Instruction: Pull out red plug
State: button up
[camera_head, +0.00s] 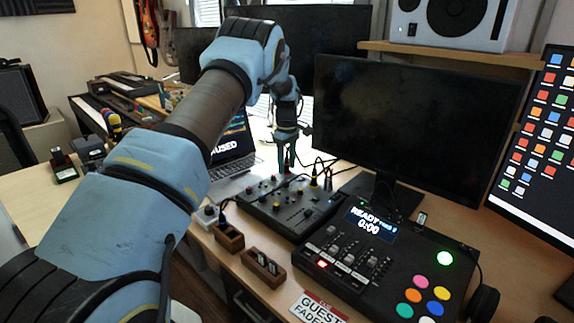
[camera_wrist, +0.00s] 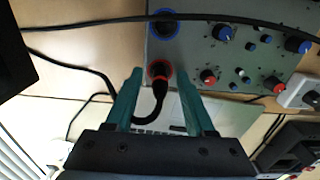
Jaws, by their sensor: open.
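The red plug (camera_wrist: 160,82) shows in the wrist view as a black connector seated in a red-ringed socket on the grey audio mixer (camera_wrist: 200,65). Its black cable curves down and left between my fingers. My gripper (camera_wrist: 159,76) is open, with one teal finger on each side of the plug. I cannot tell whether either finger touches it. In the head view my gripper (camera_head: 286,158) points down over the back of the mixer (camera_head: 300,212), and the red plug is not clearly visible there. A blue-ringed socket (camera_wrist: 163,26) lies beside the red one.
Red and blue knobs (camera_wrist: 208,76) stand on the mixer. Loose black cables (camera_wrist: 75,66) cross the desk.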

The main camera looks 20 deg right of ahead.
aim_at(287, 157)
grip_shut()
dwell(0.3)
jog(key=shift+r, duration=0.2)
dwell(1.0)
jog(key=shift+r+p, duration=2)
jog(key=shift+r, duration=0.85)
